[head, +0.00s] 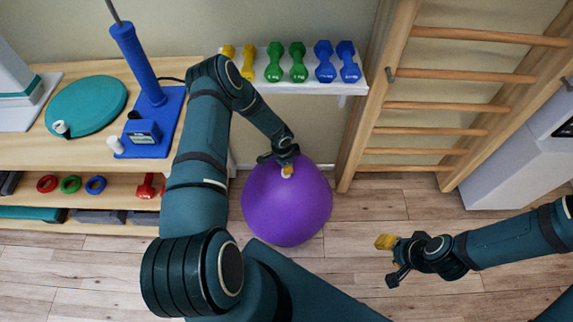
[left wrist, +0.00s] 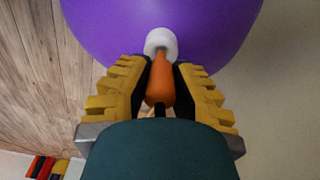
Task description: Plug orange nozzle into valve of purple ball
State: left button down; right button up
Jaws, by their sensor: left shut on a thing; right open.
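The purple ball (head: 287,207) rests on the floor in front of the shelf; it also fills the top of the left wrist view (left wrist: 110,25). Its white valve (left wrist: 161,40) faces my left gripper (left wrist: 160,68), which is shut on the orange nozzle (left wrist: 161,84). The nozzle points at the valve, and its front end meets the valve's edge in the picture. I cannot tell whether it is inside. In the head view my left gripper (head: 286,166) is at the ball's top. My right gripper (head: 389,261) is open and empty, right of the ball.
A blue pump (head: 140,65) stands on the wooden bench (head: 60,160) at left, near a teal disc (head: 86,104). Dumbbells line a white shelf (head: 305,84) behind the ball. Wooden wall bars (head: 440,105) are at right. The floor right of the ball is clear.

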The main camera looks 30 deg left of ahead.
pick_arm(q)
jog(key=shift+f, duration=0.85)
dwell(0.6)
jog(key=c, duration=0.7)
grip_release()
jog(key=shift+o, duration=0.2)
jog(key=shift+r+p, duration=1.95)
jog(key=shift+r, duration=1.55)
